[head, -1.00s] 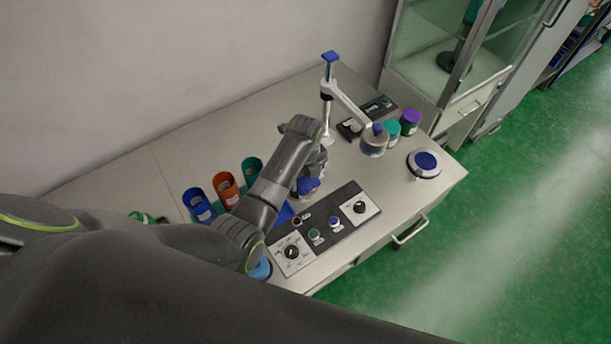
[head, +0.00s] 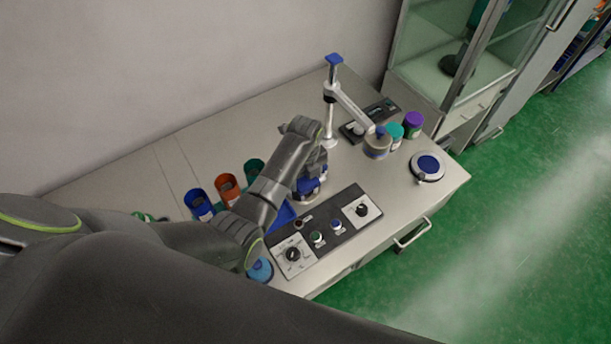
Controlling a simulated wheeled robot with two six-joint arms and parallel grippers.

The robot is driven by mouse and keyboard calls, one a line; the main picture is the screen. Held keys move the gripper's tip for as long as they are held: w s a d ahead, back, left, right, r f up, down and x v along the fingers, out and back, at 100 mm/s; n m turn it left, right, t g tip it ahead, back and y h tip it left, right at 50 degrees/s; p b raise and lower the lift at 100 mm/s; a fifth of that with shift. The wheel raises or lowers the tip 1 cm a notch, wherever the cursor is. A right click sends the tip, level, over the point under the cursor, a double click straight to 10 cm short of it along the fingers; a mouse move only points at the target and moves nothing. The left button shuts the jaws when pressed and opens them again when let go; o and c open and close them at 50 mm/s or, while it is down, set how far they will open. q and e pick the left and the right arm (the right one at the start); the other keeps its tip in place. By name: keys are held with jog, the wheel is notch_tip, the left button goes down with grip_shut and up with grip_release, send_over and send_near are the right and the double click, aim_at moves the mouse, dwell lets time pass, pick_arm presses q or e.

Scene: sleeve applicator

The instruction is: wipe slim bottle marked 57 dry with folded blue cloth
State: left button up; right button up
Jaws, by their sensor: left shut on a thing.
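My left gripper (head: 316,165) is over the bench behind the control panel, pointing down, its fingers largely hidden by its own wrist. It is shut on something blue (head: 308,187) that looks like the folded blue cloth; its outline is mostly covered. I cannot make out a slim bottle marked 57; it may be behind my left arm or at the fingers. My right gripper is not in view.
Blue, orange and green open cups (head: 228,188) stand left of my arm. A control panel (head: 325,228) lies along the front edge. A white stand (head: 333,100), teal and purple jars (head: 413,124) and a round blue-topped device (head: 427,167) are farther right. The back-left bench is clear.

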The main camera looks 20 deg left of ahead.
pick_arm(q)
jog(key=shift+f+b, duration=1.1)
jog(key=shift+f, duration=1.05)
jog(key=shift+r, duration=0.1)
jog(key=shift+r+p, duration=0.45)
jog(key=shift+p, duration=0.15)
jog(key=shift+r+p, duration=0.85)
jog(key=shift+p, duration=0.05)
jog(key=shift+r, duration=1.05)
jog(key=shift+f, duration=0.1)
